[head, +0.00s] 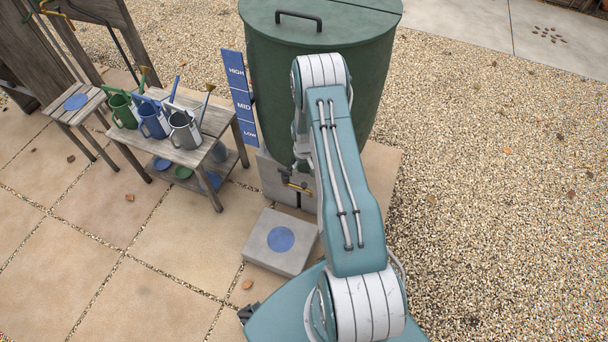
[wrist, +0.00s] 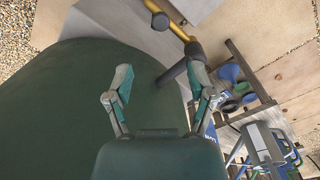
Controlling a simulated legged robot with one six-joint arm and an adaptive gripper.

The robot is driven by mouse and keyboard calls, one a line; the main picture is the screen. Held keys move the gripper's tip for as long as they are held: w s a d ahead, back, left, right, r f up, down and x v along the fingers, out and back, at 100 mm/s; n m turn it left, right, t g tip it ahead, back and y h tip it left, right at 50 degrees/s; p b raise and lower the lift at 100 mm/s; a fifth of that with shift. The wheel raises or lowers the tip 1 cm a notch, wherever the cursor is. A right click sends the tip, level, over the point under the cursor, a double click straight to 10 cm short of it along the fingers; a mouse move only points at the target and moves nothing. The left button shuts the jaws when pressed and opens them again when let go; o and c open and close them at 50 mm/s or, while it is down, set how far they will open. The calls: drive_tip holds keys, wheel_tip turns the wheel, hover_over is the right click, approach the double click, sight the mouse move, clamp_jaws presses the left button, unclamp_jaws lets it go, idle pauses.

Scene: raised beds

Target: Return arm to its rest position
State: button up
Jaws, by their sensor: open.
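My arm (head: 345,170) reaches forward in the head view, its elbow raised in front of the green water barrel (head: 268,70). My gripper is mostly hidden behind the arm there. In the wrist view my gripper (wrist: 160,82) is open, with its two fingers spread and nothing held between them. The barrel's green wall (wrist: 75,110) fills the left of that view. A brass tap (wrist: 178,28) with dark ends lies beyond the fingertips, and a dark stub shows close to the right finger. The tap (head: 297,184) also shows low on the barrel in the head view.
A wooden bench (head: 190,152) at left carries green, blue and grey watering cans. A small stool (head: 62,112) stands beside it. A blue level board (head: 240,98) stands against the barrel. A stone block (head: 290,237) with a blue disc sits below. Gravel at right is clear.

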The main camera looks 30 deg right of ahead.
drive_tip(key=shift+r, duration=0.7)
drive_tip(key=a+r+t, duration=0.1)
drive_tip(key=a+r, duration=0.2)
drive_tip(key=r, duration=0.8)
drive_tip(key=a+r+t, duration=0.1)
drive_tip(key=a+r, duration=0.3)
drive_tip(key=r, duration=0.6)
drive_tip(key=a+r, duration=0.3)
drive_tip(key=r, duration=0.8)
drive_tip(key=s+a+r+t, duration=0.1)
drive_tip(key=s+a+r, duration=0.3)
drive_tip(key=s, duration=0.4)
drive_tip(key=s+a+r+n+t, duration=0.1)
drive_tip(key=s+a+r, duration=0.3)
drive_tip(key=s+r, duration=0.2)
drive_tip(key=s+a+r+n+t, duration=0.1)
drive_tip(key=s+a+r, duration=0.3)
drive_tip(key=s, duration=0.6)
wheel_tip(320, 180, up, 2)
drive_tip(key=shift+r+t, duration=0.1)
drive_tip(key=shift+t, duration=0.2)
